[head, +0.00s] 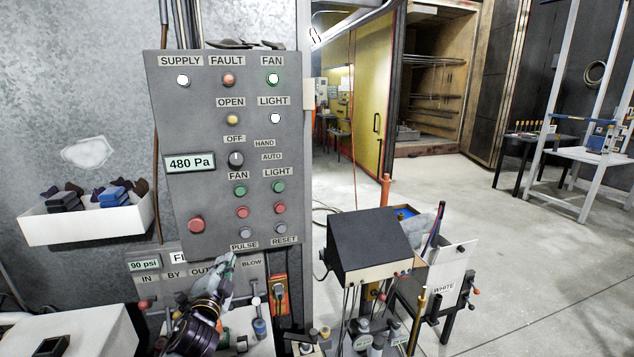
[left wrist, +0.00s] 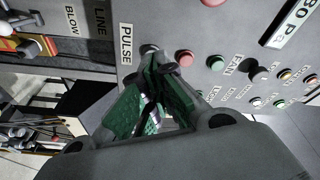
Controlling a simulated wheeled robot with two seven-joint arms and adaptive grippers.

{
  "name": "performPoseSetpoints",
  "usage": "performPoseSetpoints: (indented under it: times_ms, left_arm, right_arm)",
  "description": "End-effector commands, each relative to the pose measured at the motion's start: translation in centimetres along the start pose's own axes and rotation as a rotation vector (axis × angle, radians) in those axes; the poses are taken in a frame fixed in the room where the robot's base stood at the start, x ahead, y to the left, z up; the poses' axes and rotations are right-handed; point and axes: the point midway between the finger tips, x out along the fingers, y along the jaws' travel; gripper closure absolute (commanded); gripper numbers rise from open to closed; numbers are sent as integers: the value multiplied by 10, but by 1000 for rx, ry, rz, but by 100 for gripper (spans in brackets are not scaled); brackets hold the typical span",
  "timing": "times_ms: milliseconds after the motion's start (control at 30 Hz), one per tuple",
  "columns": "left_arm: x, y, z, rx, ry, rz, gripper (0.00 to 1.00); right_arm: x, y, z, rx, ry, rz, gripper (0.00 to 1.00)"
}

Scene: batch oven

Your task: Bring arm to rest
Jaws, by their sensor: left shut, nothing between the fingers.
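The grey control panel (head: 205,130) fills the middle left of the head view. My left gripper (head: 230,260) is in front of its lower edge, just below the PULSE button (head: 244,232). Its fingers are shut and hold nothing. In the left wrist view the green-padded fingers of my left gripper (left wrist: 160,62) close together near the PULSE label (left wrist: 127,42). The PULSE button (left wrist: 149,49) is partly hidden behind the tips there. I cannot tell whether they touch it. My right gripper is in neither view.
A white bin (head: 90,222) of dark and blue items hangs at the left. A lower panel with valves and hoses is close under my left arm. A black box (head: 370,243) on a stand is to the right. Open concrete floor (head: 540,265) lies further right.

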Motion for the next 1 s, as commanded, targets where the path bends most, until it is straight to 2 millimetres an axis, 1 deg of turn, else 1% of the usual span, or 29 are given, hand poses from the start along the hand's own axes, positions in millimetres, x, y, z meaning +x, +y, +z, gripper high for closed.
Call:
performPoseSetpoints:
  times_ms: [33, 167, 267, 467, 500, 667, 800, 900, 1000]
  left_arm:
    - [-10, 12, 8, -47, -41, 34, 100]
    - [-35, 39, 29, -160, -150, 120, 100]
    - [-57, 61, 44, -243, -237, 189, 100]
    - [-109, 103, 67, -396, -413, 331, 100]
    - [-121, 111, 71, -425, -448, 361, 100]
    - [-170, 141, 82, -533, -592, 478, 100]
    - [-217, 164, 88, -617, -719, 584, 100]
    - [-248, 176, 89, -666, -800, 653, 100]
    - [-272, 183, 89, -699, -861, 703, 100]
  right_arm:
    - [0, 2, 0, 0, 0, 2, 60]
    - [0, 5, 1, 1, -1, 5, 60]
    - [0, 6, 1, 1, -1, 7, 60]
    - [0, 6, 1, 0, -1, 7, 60]
    - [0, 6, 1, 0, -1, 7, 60]
    - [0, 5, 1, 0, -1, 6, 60]
    - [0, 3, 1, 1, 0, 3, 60]
    - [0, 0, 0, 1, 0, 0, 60]
    - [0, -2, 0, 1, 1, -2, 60]
